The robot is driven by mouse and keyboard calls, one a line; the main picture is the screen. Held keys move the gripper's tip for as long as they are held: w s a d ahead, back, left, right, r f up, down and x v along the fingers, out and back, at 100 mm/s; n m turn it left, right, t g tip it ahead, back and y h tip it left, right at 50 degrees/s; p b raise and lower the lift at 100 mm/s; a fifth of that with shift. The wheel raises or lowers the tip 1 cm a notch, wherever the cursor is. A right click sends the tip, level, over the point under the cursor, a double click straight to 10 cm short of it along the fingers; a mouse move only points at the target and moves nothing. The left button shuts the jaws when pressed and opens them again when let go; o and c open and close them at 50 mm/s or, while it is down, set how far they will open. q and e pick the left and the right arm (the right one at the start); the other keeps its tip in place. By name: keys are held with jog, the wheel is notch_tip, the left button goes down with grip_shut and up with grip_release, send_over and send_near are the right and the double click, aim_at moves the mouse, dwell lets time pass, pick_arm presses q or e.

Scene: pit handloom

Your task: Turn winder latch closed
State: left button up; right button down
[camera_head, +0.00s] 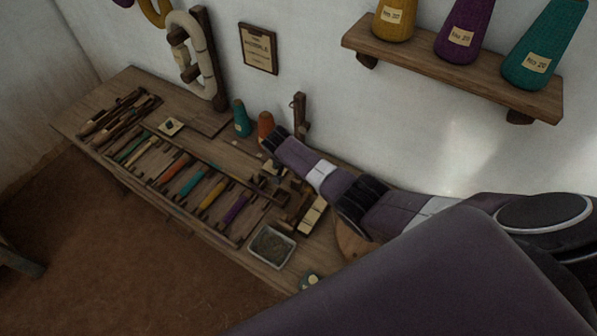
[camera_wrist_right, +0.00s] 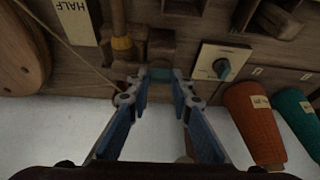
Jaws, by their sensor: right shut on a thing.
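In the head view my right arm comes in from the right and reaches down to the winder parts (camera_head: 295,205) at the bench's right end, with the fingers hardly visible. My left gripper is not in view.
An orange cone (camera_wrist_right: 255,122) and a teal cone (camera_wrist_right: 297,112) stand right of the fingers in the wrist view. The bench (camera_head: 75,112) holds coloured shuttles and a metal tray (camera_head: 271,246). A wall shelf (camera_head: 450,72) carries cones.

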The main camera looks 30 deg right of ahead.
jog(key=shift+d+m, duration=0.1)
jog(key=shift+m, duration=0.3)
jog(key=c, duration=1.7)
grip_release()
jog(key=shift+r, duration=0.1)
jog(key=v, duration=1.2)
jog(key=shift+w+a, duration=0.15)
jog(key=shift+a, duration=0.05)
